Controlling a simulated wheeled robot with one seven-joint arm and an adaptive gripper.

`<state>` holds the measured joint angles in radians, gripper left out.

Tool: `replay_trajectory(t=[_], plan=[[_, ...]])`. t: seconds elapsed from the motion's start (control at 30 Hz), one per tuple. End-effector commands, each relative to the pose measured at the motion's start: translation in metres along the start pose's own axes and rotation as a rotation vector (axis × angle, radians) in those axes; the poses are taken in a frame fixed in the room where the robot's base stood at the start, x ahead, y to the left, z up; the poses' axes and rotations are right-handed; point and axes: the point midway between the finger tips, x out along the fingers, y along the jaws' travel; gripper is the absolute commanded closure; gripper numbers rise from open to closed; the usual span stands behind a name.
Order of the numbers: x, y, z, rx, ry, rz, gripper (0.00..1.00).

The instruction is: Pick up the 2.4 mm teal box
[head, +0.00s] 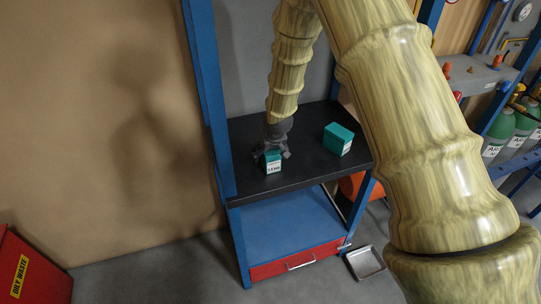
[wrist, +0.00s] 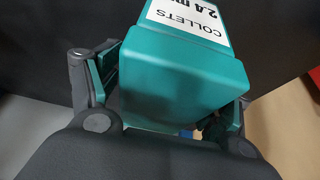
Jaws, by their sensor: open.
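The 2.4 mm teal box (head: 273,164) stands near the front left of the black shelf top, its white label facing out. In the wrist view the teal box (wrist: 180,75) fills the middle, with "COLLETS 2.4 mm" on its label, upside down. My gripper (head: 272,154) is at the box from above and behind. In the wrist view my gripper (wrist: 168,98) is open, with one finger on each side of the box. Whether either finger touches it, I cannot tell. The box's far side is hidden.
A second teal box (head: 338,139) stands to the right on the same black top (head: 310,172). Blue posts (head: 207,95) frame the shelf at the sides. Green bottles (head: 500,132) stand at the far right. A red bin (head: 30,268) is at the lower left.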

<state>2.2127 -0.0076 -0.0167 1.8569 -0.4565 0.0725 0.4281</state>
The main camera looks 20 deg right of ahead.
Motion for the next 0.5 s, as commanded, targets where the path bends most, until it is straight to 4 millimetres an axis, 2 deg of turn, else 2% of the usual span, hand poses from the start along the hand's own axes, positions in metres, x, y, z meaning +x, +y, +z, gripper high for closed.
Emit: replay_trajectory(t=[0.5], plan=[[0.0040, -0.0002, 0.0019, 0.000, 0.000, 0.000, 0.21]])
